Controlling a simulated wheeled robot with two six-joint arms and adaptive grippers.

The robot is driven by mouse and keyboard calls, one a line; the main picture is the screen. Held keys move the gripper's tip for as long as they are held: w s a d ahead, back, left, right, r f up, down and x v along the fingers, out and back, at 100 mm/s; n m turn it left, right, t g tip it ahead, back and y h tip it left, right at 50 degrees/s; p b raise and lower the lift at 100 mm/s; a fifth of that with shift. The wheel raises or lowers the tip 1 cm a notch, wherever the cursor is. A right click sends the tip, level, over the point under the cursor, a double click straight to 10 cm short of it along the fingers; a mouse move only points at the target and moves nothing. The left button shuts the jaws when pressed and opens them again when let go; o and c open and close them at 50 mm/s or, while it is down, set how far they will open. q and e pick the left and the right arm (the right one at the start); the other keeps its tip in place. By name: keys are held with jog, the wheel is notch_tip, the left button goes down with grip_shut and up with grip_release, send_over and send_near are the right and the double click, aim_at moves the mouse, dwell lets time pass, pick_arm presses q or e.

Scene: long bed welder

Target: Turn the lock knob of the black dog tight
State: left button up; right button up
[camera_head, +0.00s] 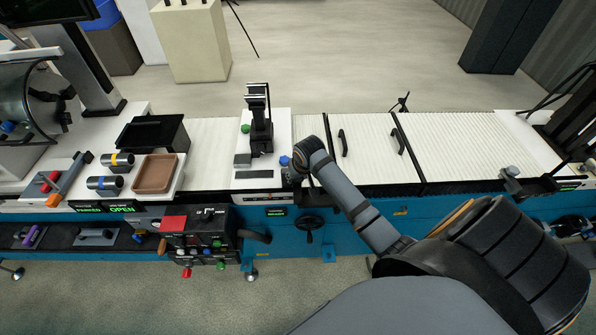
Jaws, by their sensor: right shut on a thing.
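My right arm reaches from the lower right to the front edge of the long bed. My right gripper (297,173) is shut there at a small part, taken as the lock knob of the black dog. The wrist and fingers hide most of the knob and the dog, so the knob's angle cannot be told. A blue knob (284,161) shows just left of the gripper. My left gripper is not in view.
A black welding head (259,125) stands on the bed just behind. Another clamp-like block (512,174) sits on the front rail at right. A brown tray (155,173) and dark cylinders (105,183) lie at left. A handwheel (309,224) sits below my gripper.

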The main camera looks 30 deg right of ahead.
jog(key=shift+m+p, duration=0.3)
jog(key=shift+m, duration=0.1)
jog(key=o, duration=1.2)
jog(key=v, duration=1.2)
jog(key=shift+a, duration=0.25)
